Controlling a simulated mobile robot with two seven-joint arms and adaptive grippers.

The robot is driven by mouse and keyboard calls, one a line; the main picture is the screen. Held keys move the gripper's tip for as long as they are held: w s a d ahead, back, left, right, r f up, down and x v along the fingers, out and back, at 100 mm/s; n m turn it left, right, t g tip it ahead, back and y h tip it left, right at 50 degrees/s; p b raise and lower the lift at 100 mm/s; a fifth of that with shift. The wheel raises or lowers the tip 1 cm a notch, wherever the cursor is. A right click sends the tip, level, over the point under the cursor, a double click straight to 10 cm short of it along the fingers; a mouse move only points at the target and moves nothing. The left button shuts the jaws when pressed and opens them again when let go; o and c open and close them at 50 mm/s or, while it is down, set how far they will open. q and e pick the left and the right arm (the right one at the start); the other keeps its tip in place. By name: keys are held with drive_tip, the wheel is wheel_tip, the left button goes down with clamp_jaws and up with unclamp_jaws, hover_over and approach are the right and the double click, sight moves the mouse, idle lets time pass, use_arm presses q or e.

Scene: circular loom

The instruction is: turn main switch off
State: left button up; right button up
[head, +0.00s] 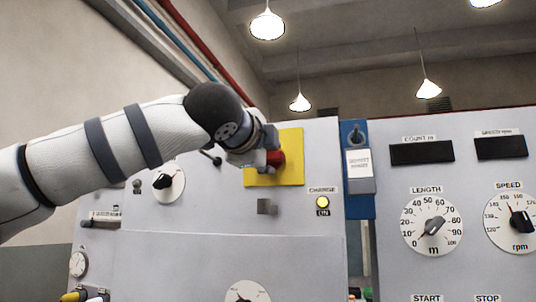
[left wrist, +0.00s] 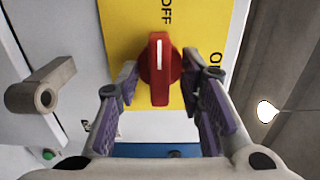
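The main switch is a red rotary knob (head: 277,160) on a yellow plate (head: 292,149) on the grey machine panel. In the left wrist view the knob (left wrist: 159,68) stands out from the yellow plate (left wrist: 125,25). Its white line runs up and down, toward the word OFF at the top; an ON label, partly cut off, is at the right. My left gripper (left wrist: 160,74) is open, with a finger on each side of the knob and visible gaps between. In the head view my left gripper (head: 262,152) partly hides the knob and plate. My right gripper is not in view.
A grey lever handle (left wrist: 40,87) sticks out left of the plate in the left wrist view.

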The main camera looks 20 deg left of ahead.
use_arm(q)
drive_tip(key=s, duration=0.7)
